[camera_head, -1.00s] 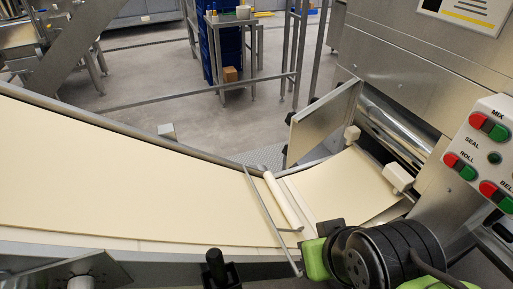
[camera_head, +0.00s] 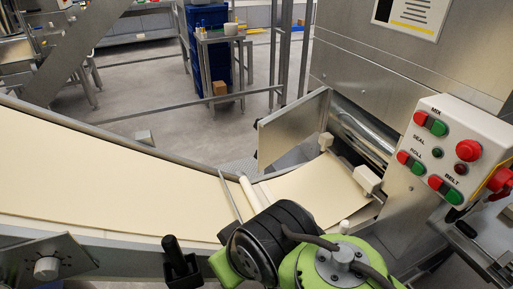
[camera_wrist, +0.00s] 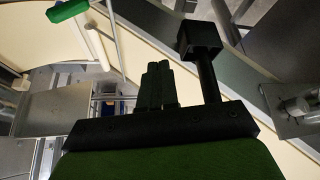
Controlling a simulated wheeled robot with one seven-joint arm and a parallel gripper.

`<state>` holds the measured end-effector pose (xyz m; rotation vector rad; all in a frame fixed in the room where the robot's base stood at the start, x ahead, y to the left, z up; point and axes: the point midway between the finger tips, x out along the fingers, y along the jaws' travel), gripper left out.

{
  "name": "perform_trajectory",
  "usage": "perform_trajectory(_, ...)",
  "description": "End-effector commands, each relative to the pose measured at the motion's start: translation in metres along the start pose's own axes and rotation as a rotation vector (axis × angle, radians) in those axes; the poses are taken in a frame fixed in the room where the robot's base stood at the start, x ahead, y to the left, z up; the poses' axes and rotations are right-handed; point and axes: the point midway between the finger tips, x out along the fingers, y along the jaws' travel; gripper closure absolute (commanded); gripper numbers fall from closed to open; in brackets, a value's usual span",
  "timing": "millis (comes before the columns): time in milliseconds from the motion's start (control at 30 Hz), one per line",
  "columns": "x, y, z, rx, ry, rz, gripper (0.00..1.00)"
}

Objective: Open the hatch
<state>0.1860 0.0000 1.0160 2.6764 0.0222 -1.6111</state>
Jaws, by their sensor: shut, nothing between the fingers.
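No part is marked as a hatch, and I cannot tell for certain which part it is. A flat metal plate (camera_head: 293,125) stands upright on edge beside the roller, at the far side of the belt. A black lever (camera_head: 175,260) on a square base stands at the belt's near edge in the head view. What looks like the same lever (camera_wrist: 207,75) shows in the wrist view, just right of my gripper and apart from the fingers in the picture. My gripper (camera_wrist: 158,82) is shut and empty. In the head view my arm hides its own end.
A pale dough sheet (camera_head: 110,180) covers the curved belt, crossed by a white roller (camera_head: 249,194). A control box (camera_head: 455,150) with red and green buttons stands at right. A knob panel (camera_head: 46,266) is at lower left. Open floor (camera_head: 160,90) lies beyond the belt.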

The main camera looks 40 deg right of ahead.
Motion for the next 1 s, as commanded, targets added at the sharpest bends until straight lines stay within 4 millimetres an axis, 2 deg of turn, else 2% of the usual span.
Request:
perform_trajectory(267,0.023,0.001,-0.025,-0.089,-0.032,-0.027,1.0)
perform_trajectory(433,0.047,0.008,-0.046,-0.157,-0.046,-0.08,1.0)
perform_trajectory(567,0.073,0.02,-0.066,-0.208,-0.035,-0.152,1.0)
perform_trajectory(667,0.098,0.04,-0.083,-0.238,0.012,-0.232,1.0)
perform_trajectory(767,0.125,0.076,-0.101,-0.243,0.134,-0.328,1.0)
perform_trajectory(867,0.143,0.129,-0.114,-0.216,0.345,-0.384,1.0)
perform_trajectory(933,0.146,0.175,-0.114,-0.179,0.527,-0.375,1.0)
perform_trajectory(1000,0.141,0.223,-0.107,-0.136,0.715,-0.322,1.0)
